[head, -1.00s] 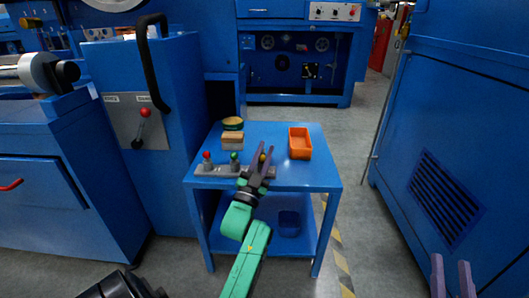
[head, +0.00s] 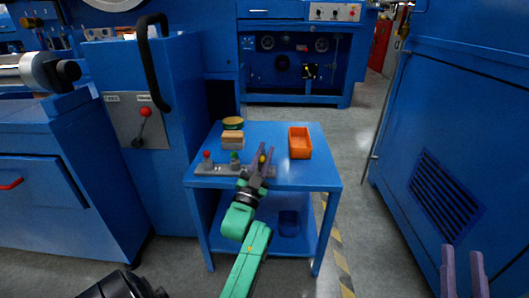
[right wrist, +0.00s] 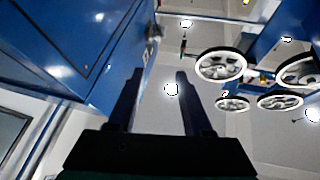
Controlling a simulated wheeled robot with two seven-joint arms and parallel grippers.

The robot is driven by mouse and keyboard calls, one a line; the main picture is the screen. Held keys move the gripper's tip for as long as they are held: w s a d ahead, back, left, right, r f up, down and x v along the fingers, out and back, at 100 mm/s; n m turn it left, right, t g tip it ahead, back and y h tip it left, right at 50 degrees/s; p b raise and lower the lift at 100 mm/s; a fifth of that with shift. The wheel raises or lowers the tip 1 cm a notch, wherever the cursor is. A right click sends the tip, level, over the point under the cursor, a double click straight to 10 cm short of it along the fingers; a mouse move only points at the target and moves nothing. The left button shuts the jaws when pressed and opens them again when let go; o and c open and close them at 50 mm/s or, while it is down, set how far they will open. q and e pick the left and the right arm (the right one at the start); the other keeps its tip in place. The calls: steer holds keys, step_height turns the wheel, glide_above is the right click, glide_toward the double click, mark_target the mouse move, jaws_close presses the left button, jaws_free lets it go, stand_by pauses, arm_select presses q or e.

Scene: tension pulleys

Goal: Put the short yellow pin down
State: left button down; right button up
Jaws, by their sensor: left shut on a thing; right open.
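The short yellow pin (head: 262,159) shows as a small yellow tip between the fingers of my left gripper (head: 267,151), at the right end of the grey rack. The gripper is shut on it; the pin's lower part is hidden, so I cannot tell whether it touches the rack. The grey pin rack (head: 219,170) lies along the table's front left, with a red-topped pin (head: 207,157) and a green-topped pin (head: 234,158) upright on it. My right gripper (head: 462,252) is open and empty at the lower right, away from the table. Its empty fingers show in the right wrist view (right wrist: 160,80).
The blue table (head: 305,177) also bears an orange tray (head: 300,154) at the right, a wood-coloured block (head: 232,142) and a green and yellow round thing (head: 233,123). The table top between block and tray is clear.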

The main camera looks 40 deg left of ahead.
arm_select(q)
steer(key=shift+f, duration=0.3)
steer(key=c, duration=0.8)
jaws_free()
steer(key=shift+a, duration=0.1)
steer(key=shift+o, duration=0.2)
arm_select(e)
steer(key=shift+d+r, duration=0.1)
steer(key=shift+r, duration=0.5)
arm_select(q)
steer(key=shift+r, duration=0.1)
arm_select(e)
steer(key=shift+f, duration=0.15)
